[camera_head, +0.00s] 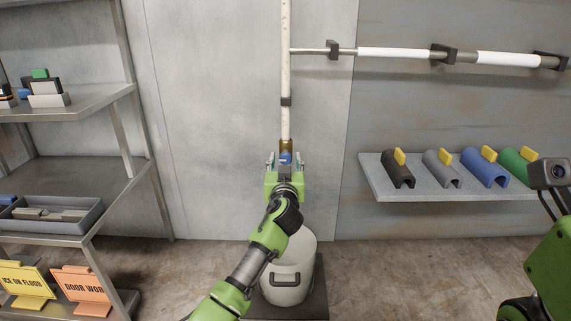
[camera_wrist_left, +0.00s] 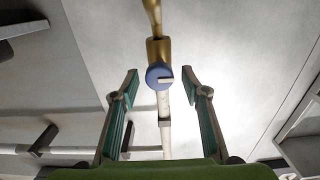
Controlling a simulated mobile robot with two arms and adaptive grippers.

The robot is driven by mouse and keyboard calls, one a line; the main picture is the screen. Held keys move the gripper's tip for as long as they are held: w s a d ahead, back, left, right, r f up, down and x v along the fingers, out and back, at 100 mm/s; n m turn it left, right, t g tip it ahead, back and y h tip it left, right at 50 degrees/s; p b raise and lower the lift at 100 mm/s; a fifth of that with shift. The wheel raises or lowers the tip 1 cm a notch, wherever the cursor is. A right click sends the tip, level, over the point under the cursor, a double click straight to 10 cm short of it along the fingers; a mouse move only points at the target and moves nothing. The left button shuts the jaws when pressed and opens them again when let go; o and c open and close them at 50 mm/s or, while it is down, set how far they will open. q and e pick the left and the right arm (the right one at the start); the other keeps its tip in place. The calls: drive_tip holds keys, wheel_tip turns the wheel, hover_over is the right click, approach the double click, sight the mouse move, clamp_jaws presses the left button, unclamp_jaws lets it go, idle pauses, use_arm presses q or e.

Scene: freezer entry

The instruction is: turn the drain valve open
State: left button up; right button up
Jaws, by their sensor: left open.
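The drain valve is a brass body (camera_head: 286,145) at the low end of a vertical pipe, with a round blue knob (camera_head: 286,157) on its front. In the left wrist view the blue knob (camera_wrist_left: 157,77) has a pale bar or slot across it, and the brass body (camera_wrist_left: 157,48) is behind it. My left gripper (camera_head: 285,161) is open at the knob. In the wrist view its two fingers (camera_wrist_left: 160,78) stand apart on either side of the knob, with gaps showing. A part of my right arm shows at the right edge; its fingers are out of view.
A pale bucket (camera_head: 289,286) stands on a dark mat below the valve, partly behind my left arm. A pipe (camera_head: 395,53) branches right. A wall shelf (camera_head: 378,186) holds several coloured pipe covers. A metal rack (camera_head: 75,172) with bins and signs stands left.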

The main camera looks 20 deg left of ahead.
use_arm(q)
drive_tip(key=c, duration=1.1)
